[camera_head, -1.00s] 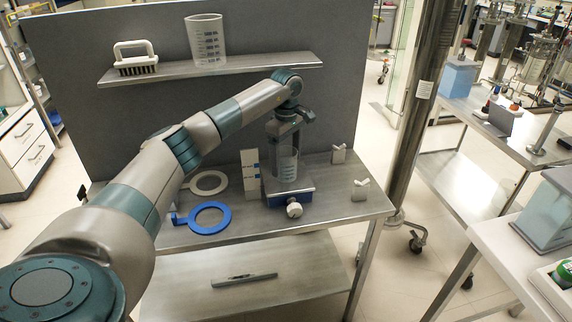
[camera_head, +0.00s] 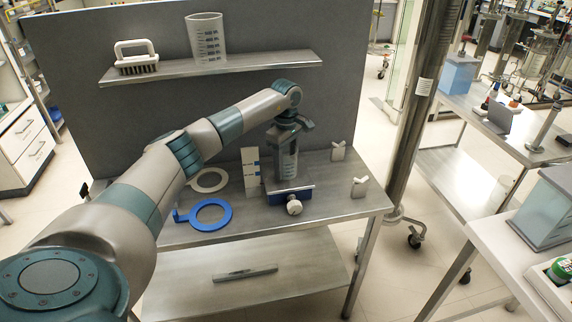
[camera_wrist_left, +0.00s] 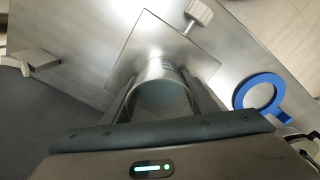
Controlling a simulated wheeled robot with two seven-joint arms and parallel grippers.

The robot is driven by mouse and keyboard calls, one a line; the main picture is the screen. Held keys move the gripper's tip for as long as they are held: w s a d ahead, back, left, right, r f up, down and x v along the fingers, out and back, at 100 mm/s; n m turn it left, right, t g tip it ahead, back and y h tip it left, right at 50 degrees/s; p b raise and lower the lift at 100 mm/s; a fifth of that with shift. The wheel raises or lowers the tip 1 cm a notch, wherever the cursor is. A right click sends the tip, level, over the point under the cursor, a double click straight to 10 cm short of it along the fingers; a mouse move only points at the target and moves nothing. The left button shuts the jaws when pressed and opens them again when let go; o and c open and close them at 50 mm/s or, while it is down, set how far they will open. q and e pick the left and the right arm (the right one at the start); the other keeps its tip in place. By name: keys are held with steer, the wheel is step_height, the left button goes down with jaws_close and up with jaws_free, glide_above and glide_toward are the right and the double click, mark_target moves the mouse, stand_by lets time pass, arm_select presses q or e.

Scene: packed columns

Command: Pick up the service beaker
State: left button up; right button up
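A clear graduated beaker (camera_head: 289,166) stands upright on a small lab jack (camera_head: 290,193) with a steel top and blue body, on the steel table. In the left wrist view the beaker (camera_wrist_left: 160,75) is between my fingers, above the jack's steel plate. My left gripper (camera_head: 288,150) points down over the beaker and hides its upper part. Its fingers (camera_wrist_left: 162,100) lie along both sides of the beaker and look open, with contact not clear. Another graduated beaker (camera_head: 206,38) stands on the shelf. My right gripper is not in view.
A blue ring (camera_head: 221,226), a pale ring (camera_head: 222,181) and a white marked card (camera_head: 250,173) are left of the jack. Two pale V-shaped holders (camera_head: 359,187) are to its right. A brush (camera_head: 136,60) sits on the shelf (camera_head: 270,65) above.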

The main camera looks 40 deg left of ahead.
arm_select(q)
steer(key=shift+r, duration=0.1)
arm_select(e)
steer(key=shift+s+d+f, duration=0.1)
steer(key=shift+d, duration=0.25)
